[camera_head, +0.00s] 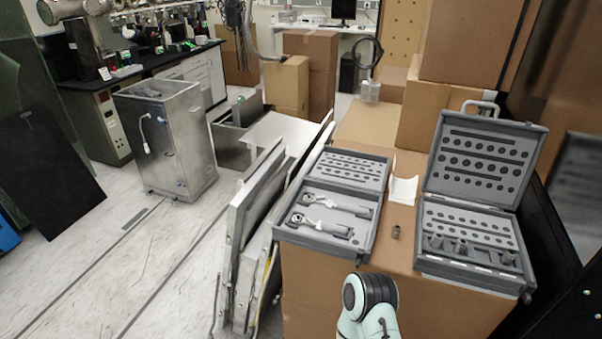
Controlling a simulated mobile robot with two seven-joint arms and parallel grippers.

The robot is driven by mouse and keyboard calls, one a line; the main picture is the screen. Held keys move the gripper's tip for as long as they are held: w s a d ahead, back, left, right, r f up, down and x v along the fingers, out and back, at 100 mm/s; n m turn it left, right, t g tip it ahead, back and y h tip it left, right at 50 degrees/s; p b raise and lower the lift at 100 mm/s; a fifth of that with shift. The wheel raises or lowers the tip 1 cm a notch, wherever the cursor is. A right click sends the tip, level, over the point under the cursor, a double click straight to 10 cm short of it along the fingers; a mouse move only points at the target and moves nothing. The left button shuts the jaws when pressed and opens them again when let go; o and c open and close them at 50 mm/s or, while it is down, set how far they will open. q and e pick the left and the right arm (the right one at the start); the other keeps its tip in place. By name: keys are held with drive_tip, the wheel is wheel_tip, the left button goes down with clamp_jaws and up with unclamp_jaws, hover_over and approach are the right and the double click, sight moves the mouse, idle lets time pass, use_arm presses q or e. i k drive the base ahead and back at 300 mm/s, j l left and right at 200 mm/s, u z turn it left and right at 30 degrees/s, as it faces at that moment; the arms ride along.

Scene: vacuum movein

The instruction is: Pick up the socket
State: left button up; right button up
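A small dark metal socket (396,232) stands alone on the cardboard box top (390,256), between two grey tool cases. The open right case (470,215) has a raised lid and a base with rows of holes; several similar sockets (460,246) stand along its front. The left case (338,190) lies open, with two ratchet-like tools (322,225) in its front half and rows of holes in its rear half. A pale and black link of my own arm shows at the bottom centre, in front of the box. Neither of my grippers is in view.
A white bracket-like piece (403,190) lies behind the loose socket. Metal panels (250,235) lean at the box's left side. Tall cardboard boxes (470,45) stand behind the cases. A metal cabinet (168,140) stands left, with open floor around it.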

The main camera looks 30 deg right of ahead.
sight(395, 233)
drive_tip(key=z, duration=1.85)
drive_tip(key=l+u, duration=0.2)
drive_tip(key=i+l, duration=0.05)
drive_tip(key=l, duration=0.05)
